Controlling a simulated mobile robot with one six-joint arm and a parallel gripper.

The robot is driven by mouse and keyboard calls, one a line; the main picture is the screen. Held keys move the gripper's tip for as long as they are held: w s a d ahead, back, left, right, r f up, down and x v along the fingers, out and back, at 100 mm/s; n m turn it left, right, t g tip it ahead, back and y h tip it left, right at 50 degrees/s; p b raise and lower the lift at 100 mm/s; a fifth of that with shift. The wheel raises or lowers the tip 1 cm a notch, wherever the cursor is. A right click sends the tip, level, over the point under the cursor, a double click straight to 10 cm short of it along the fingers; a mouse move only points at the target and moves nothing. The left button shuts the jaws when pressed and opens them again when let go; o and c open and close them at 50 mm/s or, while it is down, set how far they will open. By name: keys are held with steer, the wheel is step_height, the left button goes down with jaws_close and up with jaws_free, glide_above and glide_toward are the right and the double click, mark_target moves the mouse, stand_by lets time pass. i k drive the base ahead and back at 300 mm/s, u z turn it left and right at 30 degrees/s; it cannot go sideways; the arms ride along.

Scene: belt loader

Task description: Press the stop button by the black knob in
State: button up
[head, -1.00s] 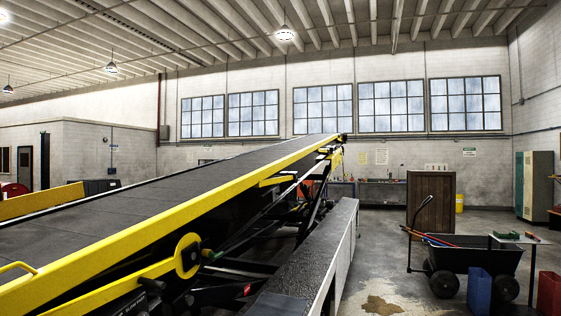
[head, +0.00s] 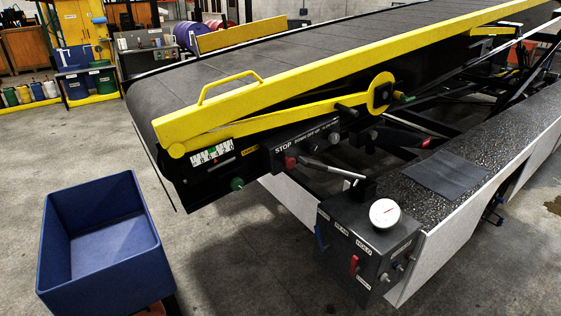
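A dark control panel (head: 310,138) is on the side of the belt loader, under the yellow rail. Its white lettering reads STOP at the left end, with smaller lettering to the right that I cannot read surely. A red button (head: 290,162) sits just below the STOP lettering. A black knob (head: 334,138) sticks out at the right end of the panel. I cannot tell how far the button or knob is pushed in. My gripper is not in view.
A grey control box (head: 342,251) with a round white gauge (head: 384,212), a red lever (head: 353,265) and silver knobs stands in front. A silver-handled lever (head: 332,168) juts out before the panel. A blue bin (head: 100,284) stands at left; floor between is clear.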

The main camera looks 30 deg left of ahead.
mark_target(290, 162)
steer(key=u, duration=4.55)
steer(key=i, duration=0.1)
steer(key=z, duration=3.3)
steer(key=k, duration=1.3)
steer(key=u, duration=0.3)
steer(key=i, duration=1.1)
steer(key=u, duration=0.4)
steer(key=i, duration=0.5)
steer(key=u, duration=0.25)
